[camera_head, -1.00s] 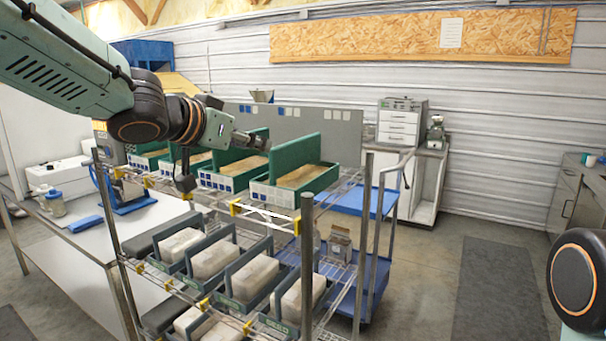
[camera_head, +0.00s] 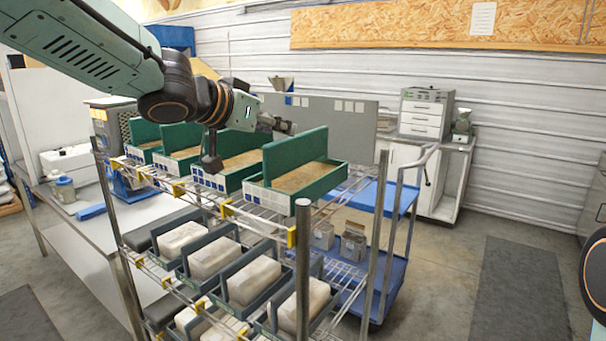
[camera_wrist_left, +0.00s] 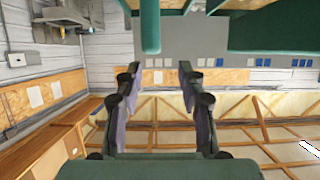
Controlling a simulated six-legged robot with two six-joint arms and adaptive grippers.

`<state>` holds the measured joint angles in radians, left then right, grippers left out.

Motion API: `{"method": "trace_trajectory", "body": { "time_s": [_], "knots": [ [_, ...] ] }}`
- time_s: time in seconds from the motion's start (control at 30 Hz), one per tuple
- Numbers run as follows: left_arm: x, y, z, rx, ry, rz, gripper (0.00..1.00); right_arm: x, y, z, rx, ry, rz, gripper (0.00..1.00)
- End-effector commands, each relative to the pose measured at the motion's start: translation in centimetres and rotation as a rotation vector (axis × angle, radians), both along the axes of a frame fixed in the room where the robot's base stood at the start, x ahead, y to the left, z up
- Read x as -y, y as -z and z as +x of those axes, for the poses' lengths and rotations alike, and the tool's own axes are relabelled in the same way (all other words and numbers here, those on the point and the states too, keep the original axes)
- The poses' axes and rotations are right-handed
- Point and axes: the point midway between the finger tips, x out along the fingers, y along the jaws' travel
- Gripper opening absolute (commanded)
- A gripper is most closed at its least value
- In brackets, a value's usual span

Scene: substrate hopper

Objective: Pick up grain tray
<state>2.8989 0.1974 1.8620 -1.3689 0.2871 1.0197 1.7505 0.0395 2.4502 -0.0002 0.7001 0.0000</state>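Several green trays with brown grain stand in a row on the top wire shelf. The nearest grain tray (camera_head: 330,185) is at the right end, with a tall green panel along its left side. Another grain tray (camera_head: 215,180) is just left of it. My left gripper (camera_head: 288,126) is above and behind that neighbouring tray, by the top of the nearest tray's panel. In the left wrist view my left gripper (camera_wrist_left: 160,70) has its fingers apart with nothing between them. A green panel (camera_wrist_left: 150,30) shows just beyond the fingertips there; I cannot tell which tray it belongs to. My right gripper is out of view.
The wire shelf rack has metal posts (camera_head: 303,260); its lower shelves hold grey trays with pale blocks (camera_head: 255,280). A blue cart (camera_head: 375,195) stands behind it on the right. A white table (camera_head: 85,235) is on the left. Floor at right is clear.

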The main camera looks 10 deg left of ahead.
Motion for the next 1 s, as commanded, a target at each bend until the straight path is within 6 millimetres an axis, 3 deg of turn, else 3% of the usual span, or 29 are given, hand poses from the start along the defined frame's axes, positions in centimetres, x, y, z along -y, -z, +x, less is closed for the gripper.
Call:
{"method": "trace_trajectory", "body": {
  "time_s": [0.17, 0.73, 1.0],
  "knots": [
    [0.0, 0.2, 0.0, -0.001, -0.001, 0.001, 0.4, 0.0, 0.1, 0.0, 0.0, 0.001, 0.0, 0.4],
    [2.2, 3.1, 5.6, -0.002, 0.0, 0.001, 0.4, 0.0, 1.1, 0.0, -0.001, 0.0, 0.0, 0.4],
    [2.5, 3.2, 6.3, 0.0, 0.0, 0.0, 0.4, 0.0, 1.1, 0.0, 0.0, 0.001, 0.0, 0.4]
  ]
}}
